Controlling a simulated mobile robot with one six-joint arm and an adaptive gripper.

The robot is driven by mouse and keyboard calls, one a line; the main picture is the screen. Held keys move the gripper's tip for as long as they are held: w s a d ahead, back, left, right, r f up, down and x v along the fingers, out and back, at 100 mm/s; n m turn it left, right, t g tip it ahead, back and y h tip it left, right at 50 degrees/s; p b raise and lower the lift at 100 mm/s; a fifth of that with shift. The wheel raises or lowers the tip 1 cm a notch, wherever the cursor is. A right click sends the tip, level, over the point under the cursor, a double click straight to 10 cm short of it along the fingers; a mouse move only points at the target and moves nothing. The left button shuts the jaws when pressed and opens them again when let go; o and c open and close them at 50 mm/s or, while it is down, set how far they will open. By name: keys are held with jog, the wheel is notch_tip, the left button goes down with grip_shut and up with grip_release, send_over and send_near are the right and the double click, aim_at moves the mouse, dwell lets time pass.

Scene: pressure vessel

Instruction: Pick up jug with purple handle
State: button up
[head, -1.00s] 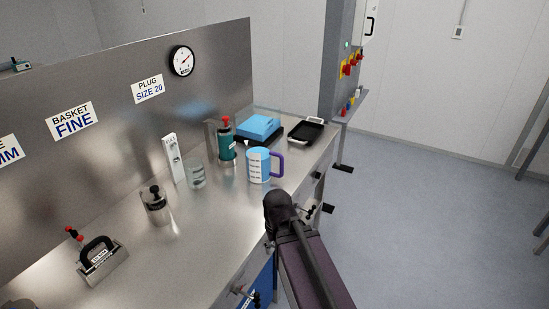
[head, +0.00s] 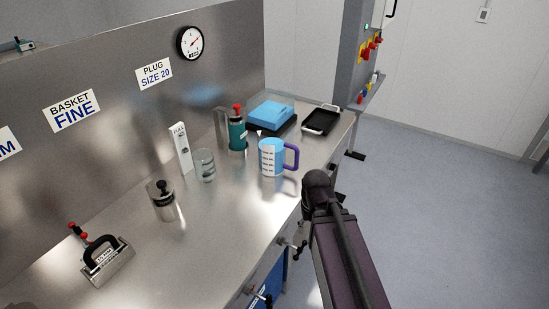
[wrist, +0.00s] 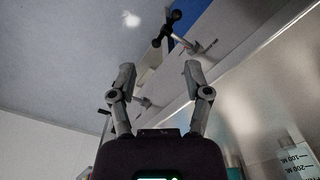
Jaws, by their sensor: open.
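In the head view my arm is in front of the bench, to the right of and below the jug, and the fingers are hidden there. The gripper is apart from the jug.
Behind the jug stand a teal bottle (head: 237,134), a blue box (head: 271,113) and a black tray (head: 321,121). A glass beaker (head: 204,165) and a steel canister (head: 162,202) are to its left. Valve handles (head: 290,243) stick out from the bench front.

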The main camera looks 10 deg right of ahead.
aim_at(297, 157)
jog(key=w+r+t+p, duration=0.2)
jog(key=w+r+p, duration=0.5)
jog(key=w, duration=0.5)
jog(key=w+r+t+p, duration=0.2)
jog(key=w+r+p, duration=0.6)
jog(key=w+r, duration=0.2)
jog(key=shift+w+d+t, duration=0.3)
jog(key=shift+w+d, duration=0.15)
jog(key=shift+w, duration=0.45)
jog(key=shift+f, duration=0.15)
jog(key=b+x, duration=0.6)
jog(key=x, duration=0.1)
jog(key=shift+w+f+b, duration=0.1)
jog(key=shift+f+b, duration=0.15)
jog(key=shift+b, duration=0.1)
jog(key=shift+w+f+b, duration=0.2)
jog(key=shift+f+b, duration=0.25)
jog(key=shift+f, duration=0.1)
jog(key=shift+b+x, duration=2.35)
jog(key=shift+x, duration=0.1)
jog(key=shift+w+a, duration=0.15)
